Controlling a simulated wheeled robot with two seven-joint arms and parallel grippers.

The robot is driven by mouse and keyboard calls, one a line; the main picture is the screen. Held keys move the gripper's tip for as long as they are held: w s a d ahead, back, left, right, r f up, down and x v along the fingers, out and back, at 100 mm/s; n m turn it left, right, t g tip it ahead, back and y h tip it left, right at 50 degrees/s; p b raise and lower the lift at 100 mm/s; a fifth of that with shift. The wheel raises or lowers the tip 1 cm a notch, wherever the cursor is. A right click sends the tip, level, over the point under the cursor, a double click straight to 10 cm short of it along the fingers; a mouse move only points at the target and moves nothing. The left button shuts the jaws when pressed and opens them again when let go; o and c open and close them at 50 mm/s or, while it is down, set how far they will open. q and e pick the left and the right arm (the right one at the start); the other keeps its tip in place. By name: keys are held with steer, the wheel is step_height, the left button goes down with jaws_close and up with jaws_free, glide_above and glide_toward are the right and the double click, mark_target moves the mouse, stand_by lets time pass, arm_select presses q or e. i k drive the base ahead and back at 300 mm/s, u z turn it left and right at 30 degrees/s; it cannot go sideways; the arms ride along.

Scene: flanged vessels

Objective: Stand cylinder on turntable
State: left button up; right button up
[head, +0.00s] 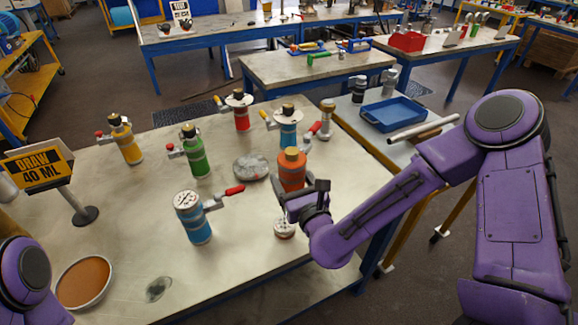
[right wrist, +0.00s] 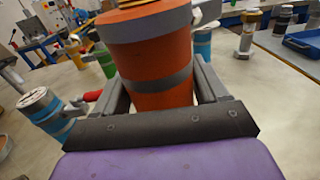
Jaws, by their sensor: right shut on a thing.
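An orange cylinder (head: 291,178) with grey bands and an orange top stands upright in the grasp of my right gripper (head: 301,193). In the right wrist view, the fingers lie on both sides of the orange cylinder (right wrist: 158,52), and its base is hidden by the gripper. I cannot tell whether it touches the table. A grey round disc (head: 251,167), likely the turntable, lies flat on the table just left of the cylinder, with nothing on it. My left gripper is out of view.
A blue vessel (head: 196,222) with a red-handled side valve stands left of my right gripper. Green (head: 197,160), yellow (head: 128,145), red (head: 241,118) and another blue vessel (head: 287,132) stand around the disc. A small round white piece (head: 284,229) sits near the front. A sign (head: 40,170) and bowl (head: 83,282) are left.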

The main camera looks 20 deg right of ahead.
mark_target(251, 161)
steer(key=k, duration=0.45)
steer(key=z, duration=1.35)
steer(key=i, duration=0.6)
steer(key=u, duration=2)
steer(key=i, duration=0.5)
